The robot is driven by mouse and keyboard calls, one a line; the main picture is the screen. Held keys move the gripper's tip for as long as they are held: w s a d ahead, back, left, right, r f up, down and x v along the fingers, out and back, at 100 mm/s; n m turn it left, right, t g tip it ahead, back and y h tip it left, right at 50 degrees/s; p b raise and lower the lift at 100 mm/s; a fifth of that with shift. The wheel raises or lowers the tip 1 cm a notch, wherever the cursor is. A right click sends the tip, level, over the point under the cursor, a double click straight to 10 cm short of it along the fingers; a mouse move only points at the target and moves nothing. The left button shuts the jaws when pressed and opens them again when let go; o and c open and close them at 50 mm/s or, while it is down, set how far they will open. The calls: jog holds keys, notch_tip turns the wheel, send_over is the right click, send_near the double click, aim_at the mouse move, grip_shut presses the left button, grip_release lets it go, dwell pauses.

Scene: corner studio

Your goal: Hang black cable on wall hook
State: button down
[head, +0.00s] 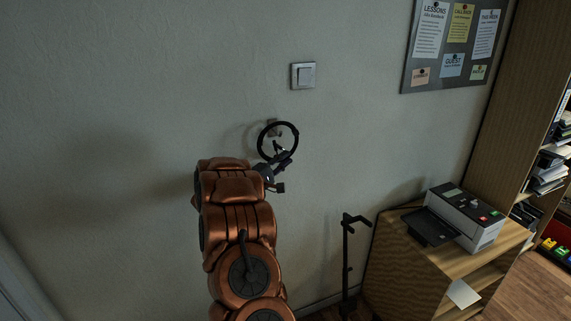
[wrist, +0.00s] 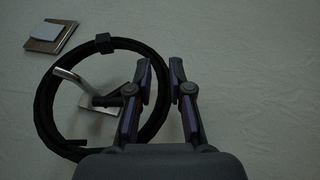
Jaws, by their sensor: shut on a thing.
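The black cable (head: 297,138) is coiled into a ring and held up close to the wall; it also shows in the wrist view (wrist: 43,105). My gripper (head: 284,159) is shut on the right side of the coil, which passes between the fingers in the wrist view (wrist: 160,72). The metal wall hook (head: 271,130) is behind the coil. In the wrist view the hook (wrist: 74,79) appears inside the ring's outline, its bar end near the coil's left side. I cannot tell whether the hook passes through the ring.
A light switch (head: 303,75) is on the wall above the hook. A black stand (head: 346,258) stands to the lower right, beside a wooden cabinet (head: 393,270) bearing a printer (head: 466,216). A notice board (head: 421,72) hangs at upper right. The wall to the left is bare.

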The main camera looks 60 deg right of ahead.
jog(key=shift+w+d+f+p, duration=0.15)
jog(key=shift+w+f+p, duration=0.1)
jog(key=shift+p, duration=0.2)
jog(key=shift+w+d+f+p, duration=0.25)
jog(key=shift+w+f+p, duration=0.1)
jog(key=shift+f+p, duration=0.4)
jog(key=shift+f, duration=0.1)
jog(key=c, duration=1)
grip_release()
jog(key=v, duration=1.2)
jog(key=shift+f, duration=0.1)
